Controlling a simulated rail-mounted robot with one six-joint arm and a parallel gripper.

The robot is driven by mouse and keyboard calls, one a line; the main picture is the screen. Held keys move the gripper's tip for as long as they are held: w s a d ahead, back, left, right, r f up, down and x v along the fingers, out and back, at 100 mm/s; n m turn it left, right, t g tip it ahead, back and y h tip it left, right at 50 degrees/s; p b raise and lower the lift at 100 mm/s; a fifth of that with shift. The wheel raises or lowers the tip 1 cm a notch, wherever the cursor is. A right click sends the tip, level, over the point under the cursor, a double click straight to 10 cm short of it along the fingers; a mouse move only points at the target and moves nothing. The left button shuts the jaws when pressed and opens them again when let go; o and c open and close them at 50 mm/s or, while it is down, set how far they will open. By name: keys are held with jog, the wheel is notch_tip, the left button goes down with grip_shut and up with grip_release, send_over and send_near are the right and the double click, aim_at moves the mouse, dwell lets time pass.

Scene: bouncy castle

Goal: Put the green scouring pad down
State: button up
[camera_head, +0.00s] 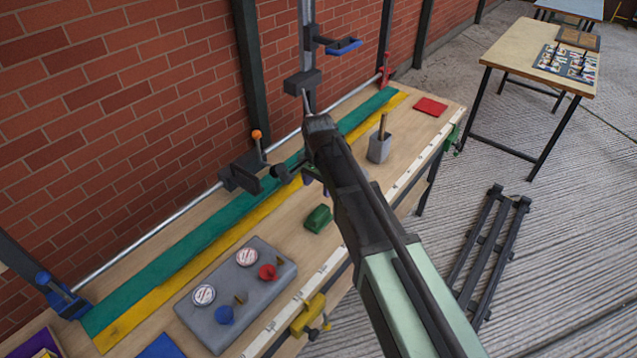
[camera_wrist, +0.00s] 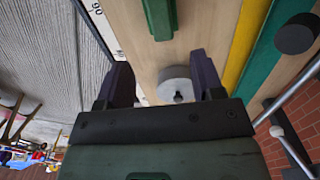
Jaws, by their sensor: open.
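The green scouring pad (camera_head: 318,218) lies on the wooden workbench (camera_head: 268,226), between the yellow strip and the front ruler. It also shows at the top edge of the wrist view (camera_wrist: 160,18), cut off by the frame. My gripper (camera_wrist: 160,72) is open, its two purple fingers apart with nothing held between them. The pad is beyond the fingertips and clear of them. In the head view my arm hides most of the gripper.
A round grey object (camera_wrist: 178,85) shows beyond and between my fingers. A grey holder (camera_head: 379,149) stands farther along the bench. A grey slab (camera_head: 190,318) with several small items lies nearer. Clamps (camera_head: 243,172) and a rail line the wall side. Bare wood surrounds the pad.

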jog(key=s+d+n, duration=0.7)
jog(key=s+d, duration=1)
jog(key=d, duration=0.1)
jog(key=shift+s+d, duration=0.2)
jog(key=shift+s, duration=0.05)
jog(key=shift+o, duration=0.5)
